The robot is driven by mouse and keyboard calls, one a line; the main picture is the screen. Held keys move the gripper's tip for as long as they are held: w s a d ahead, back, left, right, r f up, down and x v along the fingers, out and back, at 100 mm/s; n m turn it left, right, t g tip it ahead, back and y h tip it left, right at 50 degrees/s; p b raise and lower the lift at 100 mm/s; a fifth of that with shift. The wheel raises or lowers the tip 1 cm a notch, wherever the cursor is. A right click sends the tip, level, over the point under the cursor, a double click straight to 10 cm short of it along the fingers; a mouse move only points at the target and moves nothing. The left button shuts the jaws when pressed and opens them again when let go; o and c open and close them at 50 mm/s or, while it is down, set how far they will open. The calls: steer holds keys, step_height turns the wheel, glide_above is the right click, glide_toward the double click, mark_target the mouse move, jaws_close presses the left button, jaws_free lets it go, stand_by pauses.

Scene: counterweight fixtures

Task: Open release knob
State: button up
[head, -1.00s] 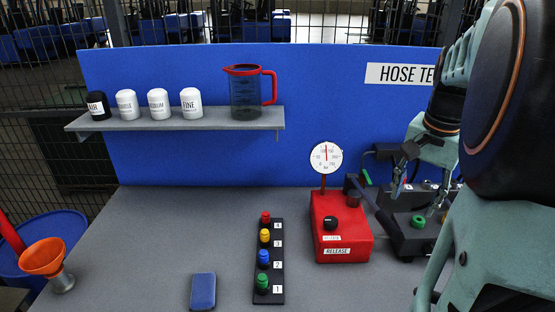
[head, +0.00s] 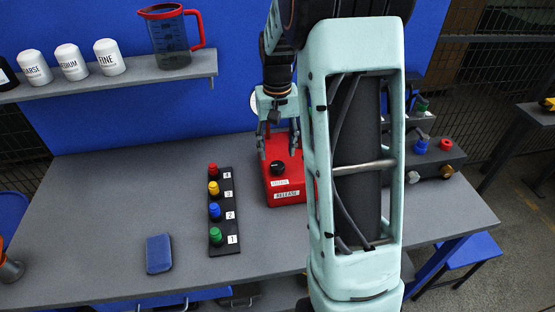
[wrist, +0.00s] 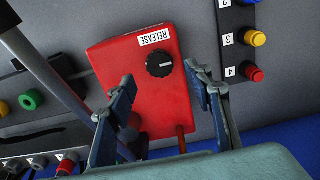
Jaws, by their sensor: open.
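The release knob (head: 277,168) is a round black dial on top of a red box (head: 285,195) with a RELEASE label on its front part. In the wrist view the knob (wrist: 159,63) has a white mark and sits beyond the fingertips, between their lines. My gripper (head: 279,148) is open and empty above the back of the red box. In the wrist view its two fingers (wrist: 160,82) stand either side of the red box's middle, apart from the knob. My arm hides most of the gauge and the right side of the box in the head view.
A black strip with numbered coloured knobs (head: 222,210) lies left of the red box. A blue pad (head: 159,254) lies further left. A shelf (head: 120,86) with white canisters and a red-rimmed jug (head: 171,38) is at the back. A hose fixture (head: 440,160) stands at the right.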

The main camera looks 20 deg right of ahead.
mark_target(278, 165)
step_height(278, 165, down, 5)
steer(key=shift+f, duration=0.2)
steer(key=c, duration=1.2)
